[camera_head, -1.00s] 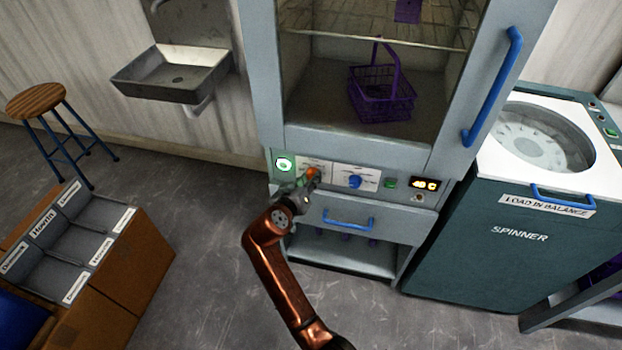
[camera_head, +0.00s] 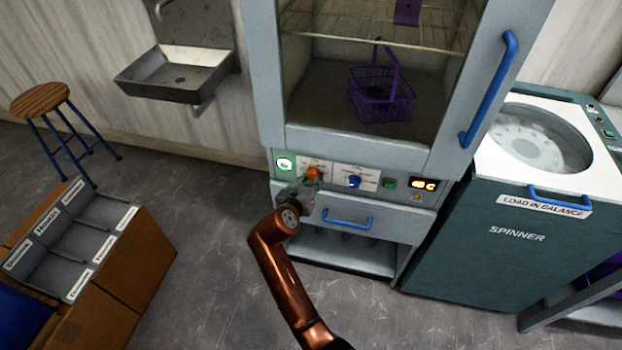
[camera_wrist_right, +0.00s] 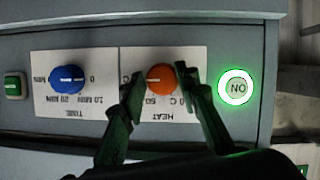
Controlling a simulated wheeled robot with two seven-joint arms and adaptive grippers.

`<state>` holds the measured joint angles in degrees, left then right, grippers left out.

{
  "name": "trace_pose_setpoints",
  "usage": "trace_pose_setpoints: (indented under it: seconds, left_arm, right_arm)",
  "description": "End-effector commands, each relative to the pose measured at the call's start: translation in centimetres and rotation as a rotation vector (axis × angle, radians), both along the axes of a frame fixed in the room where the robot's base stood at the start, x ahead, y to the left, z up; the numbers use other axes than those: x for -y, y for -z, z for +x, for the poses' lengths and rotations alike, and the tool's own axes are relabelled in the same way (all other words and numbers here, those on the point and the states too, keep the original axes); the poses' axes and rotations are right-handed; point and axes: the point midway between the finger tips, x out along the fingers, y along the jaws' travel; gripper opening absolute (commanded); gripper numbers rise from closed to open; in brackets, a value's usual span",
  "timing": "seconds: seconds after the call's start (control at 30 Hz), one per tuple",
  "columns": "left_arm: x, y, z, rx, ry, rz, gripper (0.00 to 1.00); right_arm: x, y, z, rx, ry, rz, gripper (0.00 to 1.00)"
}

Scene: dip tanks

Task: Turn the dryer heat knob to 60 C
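The orange heat knob (camera_head: 314,173) is on the dryer's (camera_head: 350,150) control panel, above a blue-handled drawer. In the right wrist view the knob (camera_wrist_right: 160,78) sits on a white HEAT label, seen upside down. My right gripper (camera_head: 308,184) is at the panel, close to the knob. In the wrist view its dark fingers (camera_wrist_right: 160,80) stand on either side of the knob, with small gaps showing; it looks open. The fingers hide part of the scale. My left gripper is not in view.
A blue time knob (camera_head: 354,182), a green button (camera_head: 389,183) and a lit green ring button (camera_head: 284,163) share the panel. The drawer handle (camera_head: 348,219) sticks out below. A teal spinner (camera_head: 510,235) stands right; labelled bins (camera_head: 70,240) stand left.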

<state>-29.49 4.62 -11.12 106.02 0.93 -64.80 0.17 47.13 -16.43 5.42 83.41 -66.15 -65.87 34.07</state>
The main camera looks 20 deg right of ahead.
Motion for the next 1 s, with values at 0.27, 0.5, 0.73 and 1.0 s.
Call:
trace_pose_setpoints:
  seconds: [0.27, 0.5, 0.73, 1.0]
  left_arm:
    - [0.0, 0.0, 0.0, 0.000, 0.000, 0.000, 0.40]
    - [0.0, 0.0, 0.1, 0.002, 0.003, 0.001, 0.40]
    - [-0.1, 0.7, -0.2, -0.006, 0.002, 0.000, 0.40]
    - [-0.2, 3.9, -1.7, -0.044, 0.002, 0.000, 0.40]
  right_arm:
    - [-0.1, -0.2, 0.1, 0.003, -0.003, -0.002, 0.44]
    - [-0.2, -0.3, 0.1, 0.004, -0.004, -0.003, 0.44]
    - [-0.2, 0.0, 0.2, -0.042, -0.004, -0.069, 0.44]
    - [-0.5, 0.9, 0.6, -0.288, -0.006, -0.427, 0.44]
